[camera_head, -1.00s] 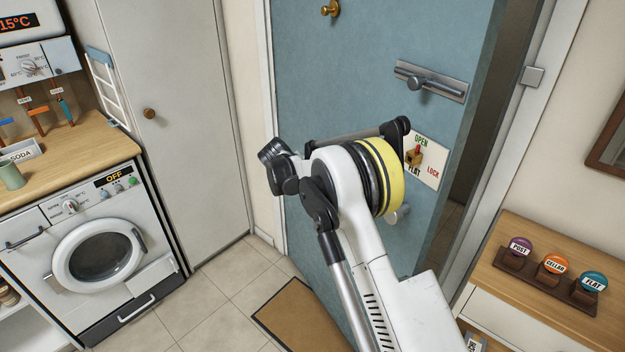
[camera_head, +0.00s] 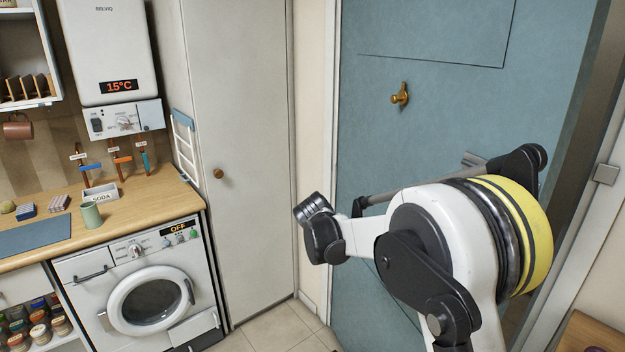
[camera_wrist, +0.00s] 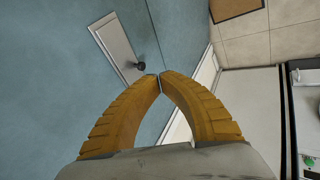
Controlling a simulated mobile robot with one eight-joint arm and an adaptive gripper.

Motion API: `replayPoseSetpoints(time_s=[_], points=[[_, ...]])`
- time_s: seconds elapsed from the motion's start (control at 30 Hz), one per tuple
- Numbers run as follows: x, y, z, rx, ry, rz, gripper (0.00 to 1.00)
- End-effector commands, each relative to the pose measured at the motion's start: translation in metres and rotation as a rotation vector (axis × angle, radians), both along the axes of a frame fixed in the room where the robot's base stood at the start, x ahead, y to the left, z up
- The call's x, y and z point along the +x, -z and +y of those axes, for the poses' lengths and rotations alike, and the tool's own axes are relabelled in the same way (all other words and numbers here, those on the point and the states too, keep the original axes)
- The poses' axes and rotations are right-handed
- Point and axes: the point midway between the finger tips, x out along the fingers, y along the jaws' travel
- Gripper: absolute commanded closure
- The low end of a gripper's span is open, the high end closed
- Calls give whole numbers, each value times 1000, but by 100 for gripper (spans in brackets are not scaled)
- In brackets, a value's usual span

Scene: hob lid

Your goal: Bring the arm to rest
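My gripper (camera_wrist: 160,77) shows in the wrist view with its two yellow fingers curved together and their tips meeting. Nothing shows between them. In the head view my white arm with a yellow band (camera_head: 440,245) is folded in front of the blue door (camera_head: 430,120). The gripper's fingers cannot be made out in the head view. In the wrist view the fingers point toward the blue door (camera_wrist: 60,75), apart from it, near a metal plate with a dark knob (camera_wrist: 117,46).
A brass knob (camera_head: 400,95) sticks out of the door. A tall grey cupboard (camera_head: 245,150) stands left of it, then a washing machine (camera_head: 145,290) under a wooden worktop (camera_head: 130,205). A boiler (camera_head: 115,50) hangs above. A brown mat (camera_wrist: 236,8) lies on the tiled floor.

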Motion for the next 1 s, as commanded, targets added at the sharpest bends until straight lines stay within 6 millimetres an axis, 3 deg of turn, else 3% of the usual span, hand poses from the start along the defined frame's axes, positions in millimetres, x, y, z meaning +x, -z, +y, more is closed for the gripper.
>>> replayPoseSetpoints(time_s=[0.03, 0.2, 0.43, 0.6, 0.8, 1.0], points=[[-19, -20, -10, 30, 7, -3, 100], [-84, -72, -32, 143, 25, -18, 100], [-186, -112, -54, 294, 54, -53, 100], [-264, -117, -61, 405, 83, -89, 100], [-341, -101, -62, 521, 116, -137, 100], [-378, -83, -58, 588, 136, -168, 100]])
